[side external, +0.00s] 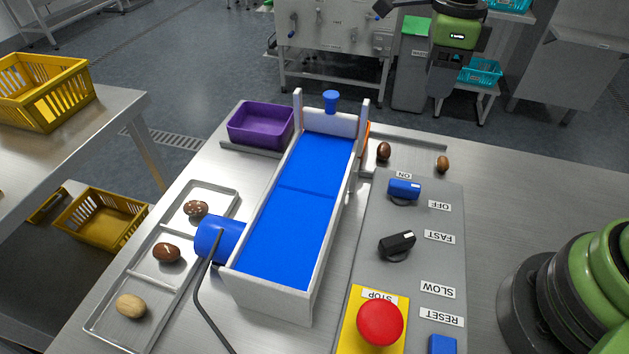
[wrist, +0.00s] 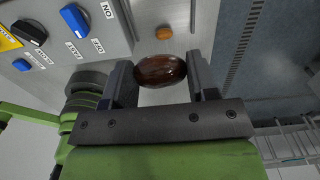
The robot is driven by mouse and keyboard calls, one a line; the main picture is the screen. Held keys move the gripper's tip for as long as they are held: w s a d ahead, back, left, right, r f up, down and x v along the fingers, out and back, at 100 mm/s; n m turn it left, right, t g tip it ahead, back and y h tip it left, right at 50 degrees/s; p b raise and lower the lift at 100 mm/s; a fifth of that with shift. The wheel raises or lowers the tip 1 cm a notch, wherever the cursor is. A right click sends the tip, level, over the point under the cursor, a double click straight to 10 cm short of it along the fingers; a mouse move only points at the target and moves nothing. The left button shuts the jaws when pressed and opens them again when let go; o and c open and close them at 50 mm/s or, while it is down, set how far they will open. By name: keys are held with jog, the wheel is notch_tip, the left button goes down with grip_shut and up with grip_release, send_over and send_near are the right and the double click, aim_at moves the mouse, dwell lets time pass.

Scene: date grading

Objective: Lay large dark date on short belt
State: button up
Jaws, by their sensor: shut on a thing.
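My gripper (wrist: 160,75) is shut on a large, dark, glossy date (wrist: 160,70), which lies crosswise between the two fingers in the wrist view. In the side external view my gripper (side external: 440,92) hangs high at the upper right, past the back of the table and well away from the belt. The held date cannot be made out there. The short blue belt (side external: 288,205) lies between white side walls in the middle of the table, and no date is on it.
A dark date (side external: 384,151) and a small brown date (side external: 443,163) lie right of the belt. A control panel (side external: 370,240) stands beside it. A sectioned tray (side external: 100,318) with several dates, a blue motor (side external: 215,239) and a purple bin (side external: 262,127) are left. White posts (side external: 298,112) rise at the belt's far end.

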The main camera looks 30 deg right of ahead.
notch_tip(320, 180, up, 8)
jog(key=shift+f, duration=0.2)
jog(key=a+n, duration=0.9)
jog(key=a, duration=0.3)
jog(key=n, duration=0.9)
send_over(305, 192)
notch_tip(305, 192, down, 2)
notch_tip(305, 192, down, 13)
jog(key=shift+f, duration=0.1)
jog(key=shift+f, duration=0.1)
jog(key=o, duration=0.4)
